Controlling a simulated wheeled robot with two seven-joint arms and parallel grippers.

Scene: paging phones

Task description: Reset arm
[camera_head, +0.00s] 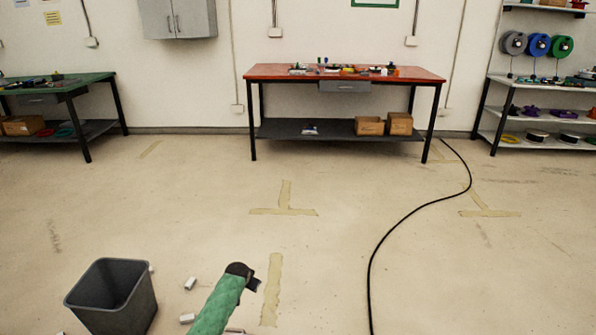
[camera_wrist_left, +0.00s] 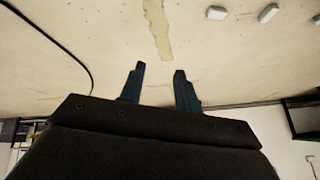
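My left arm, green-sleeved, reaches in from the bottom of the head view, with its black left gripper (camera_head: 254,284) over the bare floor beside a tape strip. In the left wrist view the gripper's two dark fingers (camera_wrist_left: 160,69) stand apart with nothing between them, so it is open and empty. My right gripper is not in view.
A grey bin (camera_head: 112,295) stands left of my arm. Small white blocks (camera_head: 190,283) lie on the floor between them. A black cable (camera_head: 400,223) runs along the floor at right. A red-topped table (camera_head: 270,72) and a shelf (camera_head: 500,82) stand against the back wall.

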